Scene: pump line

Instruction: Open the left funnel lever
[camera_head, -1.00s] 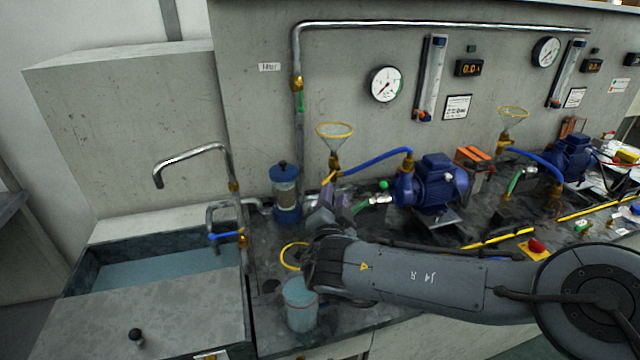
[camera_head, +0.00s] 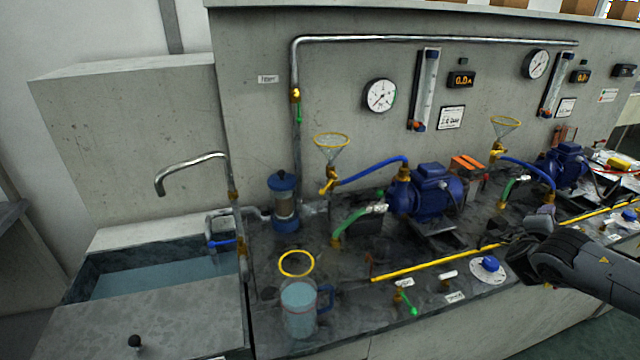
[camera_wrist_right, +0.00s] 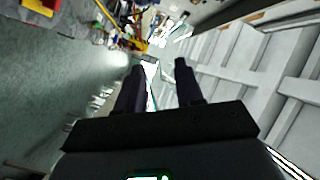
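The left funnel (camera_head: 331,147), a clear cone with a yellow rim, stands above a brass valve by the wall. Its yellow lever (camera_head: 328,186) sits just under the cone and slants down to the left; I cannot tell its exact setting. Nothing touches the lever. My right gripper (camera_head: 543,218) is far to the right of it, over the front right of the bench. In the right wrist view its two fingers (camera_wrist_right: 160,66) are apart with nothing between them. My left gripper is not in view.
A blue hose (camera_head: 375,170) runs from the left funnel to a blue pump (camera_head: 432,192). A clear jug of water (camera_head: 299,308) and a yellow ring (camera_head: 296,263) are at the bench front. A blue-capped filter (camera_head: 284,203) stands left of the funnel. A sink (camera_head: 150,272) is at left.

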